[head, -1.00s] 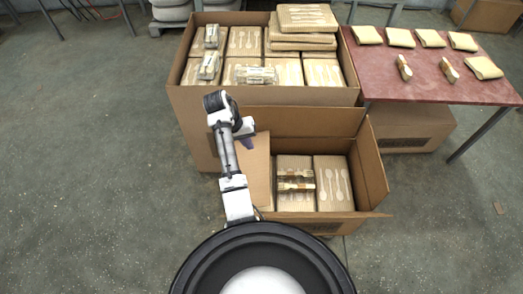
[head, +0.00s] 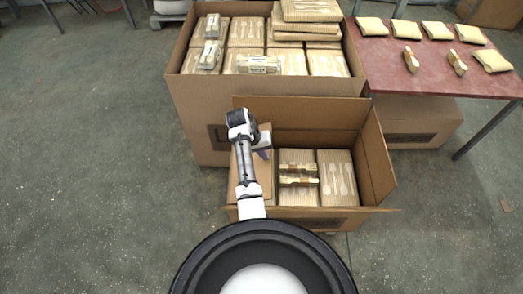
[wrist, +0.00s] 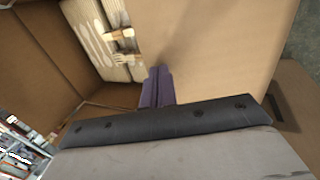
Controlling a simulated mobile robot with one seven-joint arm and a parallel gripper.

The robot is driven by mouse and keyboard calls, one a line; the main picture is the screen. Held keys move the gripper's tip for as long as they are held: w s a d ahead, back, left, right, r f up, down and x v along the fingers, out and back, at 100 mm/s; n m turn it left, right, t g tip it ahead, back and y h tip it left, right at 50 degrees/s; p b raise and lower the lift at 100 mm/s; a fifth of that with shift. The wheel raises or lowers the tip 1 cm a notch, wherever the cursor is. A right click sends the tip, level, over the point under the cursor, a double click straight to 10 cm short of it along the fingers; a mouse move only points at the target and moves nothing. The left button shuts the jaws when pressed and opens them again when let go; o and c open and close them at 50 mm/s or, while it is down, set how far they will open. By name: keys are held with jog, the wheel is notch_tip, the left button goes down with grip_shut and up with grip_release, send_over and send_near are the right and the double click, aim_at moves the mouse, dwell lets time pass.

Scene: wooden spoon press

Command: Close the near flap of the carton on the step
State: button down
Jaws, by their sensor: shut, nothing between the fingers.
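The carton (head: 378,150) is an open brown cardboard box in front of a larger box. Its near flap (head: 330,219) hangs outward at the front edge, with a tip sticking out to the right. The left flap (head: 264,175) lies inward over the left part of the opening. My gripper (head: 263,152), with purple fingers, is shut and empty above that left flap. In the wrist view the shut fingers (wrist: 157,88) are beside a broad cardboard panel (wrist: 225,40); contact cannot be told. The step is not clearly visible.
The carton holds packs of wooden spoons (head: 338,178) and small bundles (head: 298,170). The larger full box (head: 190,115) stands behind. A red table (head: 430,75) with bundles is at the right. The floor (head: 90,170) at left is clear.

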aim_at(270, 163)
jog(key=shift+d+f+y, duration=0.4)
jog(key=shift+f+y, duration=0.15)
jog(key=shift+f, duration=0.45)
jog(key=shift+d+f+y, duration=0.35)
jog(key=shift+f+y, duration=0.15)
jog(key=shift+f, duration=0.45)
jog(key=shift+d+f+y, duration=0.4)
jog(key=shift+f+y, duration=0.15)
jog(key=shift+f, duration=0.45)
jog(key=shift+s, duration=0.1)
jog(key=shift+r+p, duration=1.2)
jog(key=shift+p, duration=0.2)
notch_tip(270, 163, up, 13)
jog(key=p, duration=0.1)
jog(key=shift+p, duration=0.35)
